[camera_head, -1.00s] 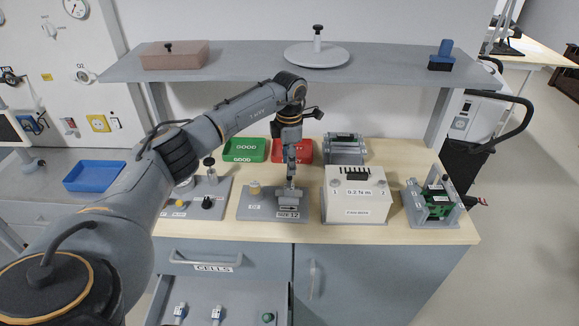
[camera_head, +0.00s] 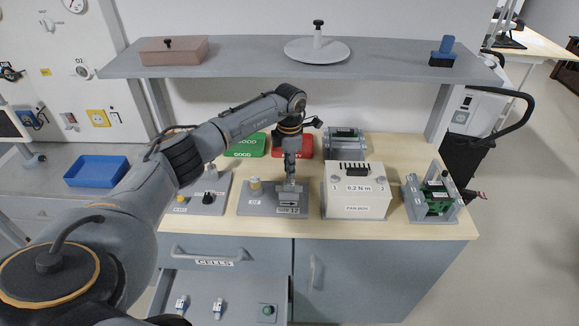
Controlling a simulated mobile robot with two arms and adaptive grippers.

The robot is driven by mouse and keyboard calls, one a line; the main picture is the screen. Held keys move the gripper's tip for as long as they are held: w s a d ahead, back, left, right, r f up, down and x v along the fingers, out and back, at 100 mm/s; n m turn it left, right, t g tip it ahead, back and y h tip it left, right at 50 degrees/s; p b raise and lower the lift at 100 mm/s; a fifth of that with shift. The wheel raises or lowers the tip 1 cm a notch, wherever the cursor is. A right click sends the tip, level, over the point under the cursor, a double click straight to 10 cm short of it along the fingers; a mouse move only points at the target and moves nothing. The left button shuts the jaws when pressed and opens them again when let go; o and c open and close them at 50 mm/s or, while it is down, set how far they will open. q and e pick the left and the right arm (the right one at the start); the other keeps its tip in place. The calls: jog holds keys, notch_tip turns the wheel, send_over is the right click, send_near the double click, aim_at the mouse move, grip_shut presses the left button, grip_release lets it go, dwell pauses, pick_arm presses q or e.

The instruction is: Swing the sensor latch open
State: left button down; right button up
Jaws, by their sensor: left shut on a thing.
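My left gripper (camera_head: 291,184) points down at the grey block on the plate labelled "SIZE 12" (camera_head: 288,210). It is shut on the small grey latch piece (camera_head: 291,198) at the top of this block. The fingers hide part of the piece, and how far it has swung is too small to tell. On the left half of the same grey plate (camera_head: 243,204) stands a round yellowish cap (camera_head: 255,187) behind a small label. My right gripper is not in view.
A white box labelled "0.2 N m" (camera_head: 358,198) stands close to the right. A grey fixture with a green board (camera_head: 436,199) is further right. Green (camera_head: 246,152) and red (camera_head: 306,148) trays lie behind. A shelf (camera_head: 240,66) hangs above; the "CELLS" drawer (camera_head: 214,263) is open below.

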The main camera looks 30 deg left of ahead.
pick_arm(q)
jog(key=shift+w+d+n+b, duration=0.1)
jog(key=shift+n+b, duration=0.2)
jog(key=shift+n, duration=0.6)
jog(key=n, duration=0.2)
jog(key=n+b, duration=0.1)
jog(key=n, duration=0.1)
jog(key=w+n, duration=0.1)
jog(key=n, duration=0.1)
jog(key=shift+d, duration=0.3)
jog(key=n, duration=0.2)
jog(key=w+n, duration=0.1)
jog(key=n, duration=0.2)
jog(key=shift+d+n+b, duration=0.1)
jog(key=shift+n+b, duration=0.2)
jog(key=shift+b, duration=0.1)
jog(key=shift+w+n, duration=0.15)
jog(key=shift+n, duration=0.85)
jog(key=shift+w+n, duration=0.15)
jog(key=shift+n, duration=0.85)
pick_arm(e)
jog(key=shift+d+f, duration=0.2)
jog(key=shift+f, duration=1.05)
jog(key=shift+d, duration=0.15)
pick_arm(q)
jog(key=c, duration=1.3)
grip_release()
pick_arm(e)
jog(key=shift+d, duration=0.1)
